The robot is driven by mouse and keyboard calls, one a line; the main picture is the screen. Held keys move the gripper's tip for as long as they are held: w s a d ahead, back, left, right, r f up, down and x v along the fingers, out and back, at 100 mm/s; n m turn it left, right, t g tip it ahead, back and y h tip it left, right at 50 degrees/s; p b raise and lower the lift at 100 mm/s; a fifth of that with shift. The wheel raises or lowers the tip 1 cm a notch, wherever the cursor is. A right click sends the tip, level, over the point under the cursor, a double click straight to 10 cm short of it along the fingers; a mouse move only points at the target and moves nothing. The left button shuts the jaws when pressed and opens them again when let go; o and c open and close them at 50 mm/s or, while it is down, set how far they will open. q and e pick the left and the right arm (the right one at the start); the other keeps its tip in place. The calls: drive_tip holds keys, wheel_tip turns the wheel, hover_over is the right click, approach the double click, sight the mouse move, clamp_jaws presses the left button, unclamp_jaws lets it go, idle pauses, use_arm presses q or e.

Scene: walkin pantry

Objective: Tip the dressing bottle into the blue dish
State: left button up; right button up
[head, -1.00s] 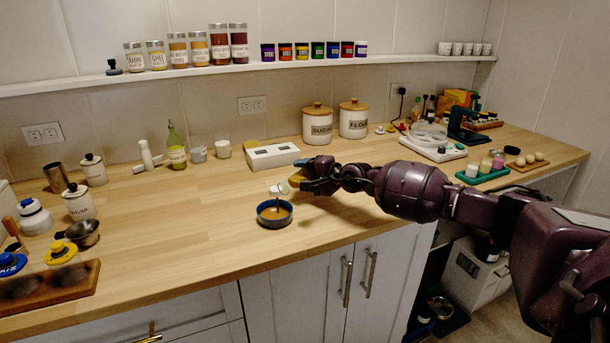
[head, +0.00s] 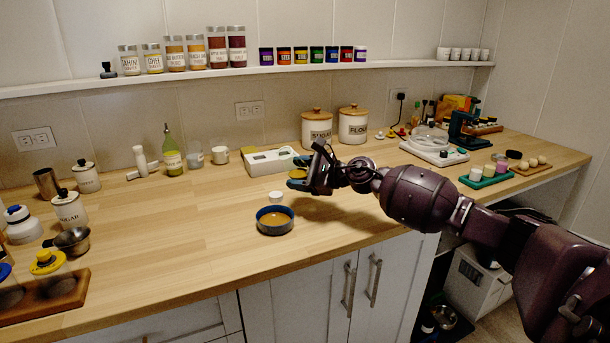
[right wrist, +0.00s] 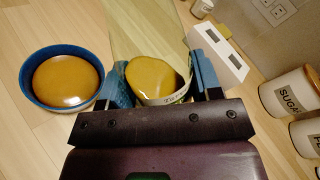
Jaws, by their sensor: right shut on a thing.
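My right gripper (head: 312,176) is shut on the dressing bottle (head: 297,174), above the counter to the right of and behind the blue dish. In the right wrist view, the bottle (right wrist: 158,78) is clear, greenish glass with golden dressing and a pale label, between the two blue finger pads. Much of it is hidden by the gripper in the head view. The blue dish (head: 275,231) stands upright on the counter and holds golden-brown dressing; it also shows in the right wrist view (right wrist: 40,102). No stream runs into it. My left gripper is not in view.
A small white object (head: 276,197) is just behind the dish. A white box with two openings (head: 270,161) and sugar (head: 316,130) and flour (head: 353,126) canisters stand behind my gripper. Another green bottle (head: 172,157) stands further left. Counter left of the dish is clear.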

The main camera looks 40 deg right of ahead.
sight(296, 159)
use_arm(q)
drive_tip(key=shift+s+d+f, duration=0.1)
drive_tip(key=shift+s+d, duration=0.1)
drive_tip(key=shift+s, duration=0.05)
use_arm(e)
drive_tip(key=shift+s+a+r+m, duration=0.15)
drive_tip(key=shift+a+m, duration=0.3)
drive_tip(key=shift+m, duration=0.25)
drive_tip(key=shift+r+p, duration=0.6)
drive_tip(key=shift+r, duration=0.6)
drive_tip(key=shift+r+p, duration=0.35)
drive_tip(key=shift+r, duration=0.5)
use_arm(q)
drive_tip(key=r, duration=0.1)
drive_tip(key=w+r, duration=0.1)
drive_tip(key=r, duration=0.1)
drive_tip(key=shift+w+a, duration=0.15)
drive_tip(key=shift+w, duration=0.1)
use_arm(e)
drive_tip(key=shift+f, duration=0.1)
